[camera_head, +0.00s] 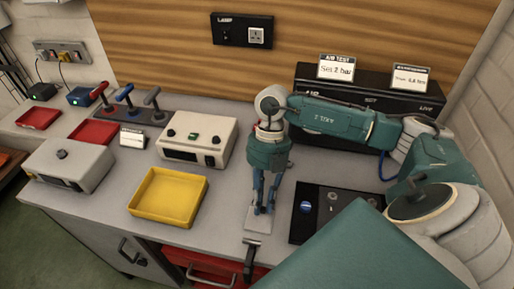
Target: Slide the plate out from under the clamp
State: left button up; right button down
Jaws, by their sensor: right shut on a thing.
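A small pale grey plate (258,220) lies near the front edge of the bench. My right gripper (263,209) points down over it, fingers close together and shut on the plate's far part. A dark clamp (249,262) with a light top bar stands at the bench's front edge, just in front of the plate. I cannot tell whether the plate's near end is still under the clamp. The fingertips partly hide the plate. My left gripper is not in view.
A yellow tray (148,212) lies left of the plate. A black panel with knobs (310,232) lies close on the right. White boxes (205,152) and a lever panel stand behind left. A black unit (318,82) with signs stands at the back. Bare bench lies between tray and plate.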

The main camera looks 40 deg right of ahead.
jog(key=shift+w+d, duration=0.65)
jog(key=shift+d, duration=0.15)
jog(key=c, duration=1.5)
grip_release()
jog(key=shift+c, duration=0.2)
jog(key=shift+r, duration=0.1)
jog(key=v, duration=1.1)
jog(key=shift+w+d+r, duration=0.15)
jog(key=shift+w+r, duration=0.05)
jog(key=shift+r, duration=0.15)
